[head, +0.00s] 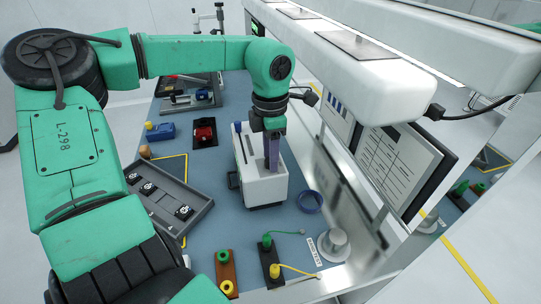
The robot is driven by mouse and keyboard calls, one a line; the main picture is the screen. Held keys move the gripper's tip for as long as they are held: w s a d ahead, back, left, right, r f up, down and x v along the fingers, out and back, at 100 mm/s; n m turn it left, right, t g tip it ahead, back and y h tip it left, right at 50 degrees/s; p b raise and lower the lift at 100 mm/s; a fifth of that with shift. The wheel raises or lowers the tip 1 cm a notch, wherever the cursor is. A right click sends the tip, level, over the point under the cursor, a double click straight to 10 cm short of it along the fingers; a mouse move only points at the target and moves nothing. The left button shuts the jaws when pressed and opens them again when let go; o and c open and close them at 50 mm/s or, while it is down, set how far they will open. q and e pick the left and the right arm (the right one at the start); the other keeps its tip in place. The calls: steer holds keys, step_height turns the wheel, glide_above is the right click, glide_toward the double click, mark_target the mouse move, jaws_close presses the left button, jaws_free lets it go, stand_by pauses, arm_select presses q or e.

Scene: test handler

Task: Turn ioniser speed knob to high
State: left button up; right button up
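A white box-shaped unit (265,190) stands on the blue-grey bench mat, with a dark slot in its upper face. It may be the ioniser, but I cannot read any marking on it. A small blue part (238,127) shows at its upper left corner. I cannot make out a speed knob or its setting. My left gripper (272,165) points down at the unit, its fingers in front of or against its upper part. I cannot tell whether they touch it or how far apart they are. My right gripper is not in view.
A grey tray (165,190) with several dark parts lies at left. Green and yellow plugs stand at the front. A white overhead bar (350,70) runs above the bench.

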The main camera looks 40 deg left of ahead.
arm_select(q)
steer(key=shift+r, duration=0.1)
steer(key=shift+s+r+p, duration=0.1)
steer(key=shift+r+p, duration=1.65)
steer(key=shift+r, duration=0.7)
